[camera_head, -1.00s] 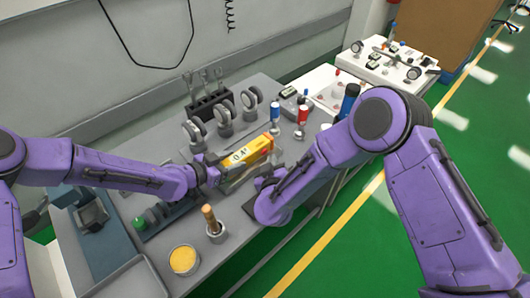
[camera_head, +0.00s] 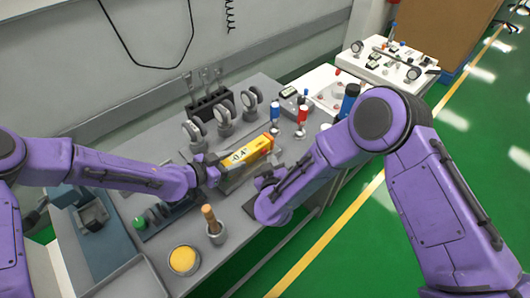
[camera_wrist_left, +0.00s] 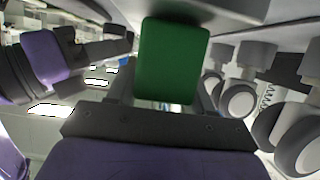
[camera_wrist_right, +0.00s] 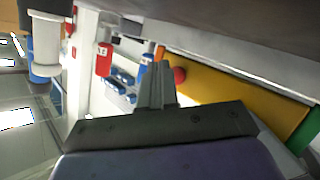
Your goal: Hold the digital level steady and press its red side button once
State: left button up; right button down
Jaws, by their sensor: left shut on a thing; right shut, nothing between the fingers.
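The yellow digital level (camera_head: 262,147) is in the head view, with a display that seems to read about -0.4°. My left gripper (camera_head: 217,172) is shut on its near-left end. In the left wrist view the level's green end (camera_wrist_left: 172,60) stands between the left fingers. My right gripper (camera_wrist_right: 157,85) is shut and empty in the right wrist view. Its fingertips are close beside the red side button (camera_wrist_right: 179,75) on the yellow body. I cannot tell whether they touch it. In the head view the right fingertips are hard to make out.
Several dial gauges (camera_head: 223,112) stand behind the level. Red and blue capped items (camera_head: 302,116) stand beyond its far end. A wooden-handled tool in a cup (camera_head: 216,233) and a yellow-filled round dish (camera_head: 183,260) are in front. White carts stand further back.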

jog(key=shift+w+a, duration=0.1)
jog(key=shift+w, duration=0.05)
jog(key=shift+w+a, duration=0.15)
jog(key=shift+w, duration=0.05)
dwell(0.5)
jog(key=shift+w+a+r, duration=0.35)
jog(key=shift+w+r, duration=0.05)
jog(key=shift+r, duration=0.05)
dwell(0.9)
jog(key=shift+s, duration=0.1)
jog(key=shift+d+f, duration=0.1)
jog(key=shift+d, duration=0.05)
jog(key=shift+s+d, duration=0.1)
jog(key=shift+s+d+f, duration=0.15)
jog(key=shift+s+d, duration=0.6)
jog(key=shift+s, duration=0.3)
jog(key=shift+s+d+f, duration=0.1)
jog(key=shift+s+d, duration=0.65)
jog(key=shift+s, duration=0.25)
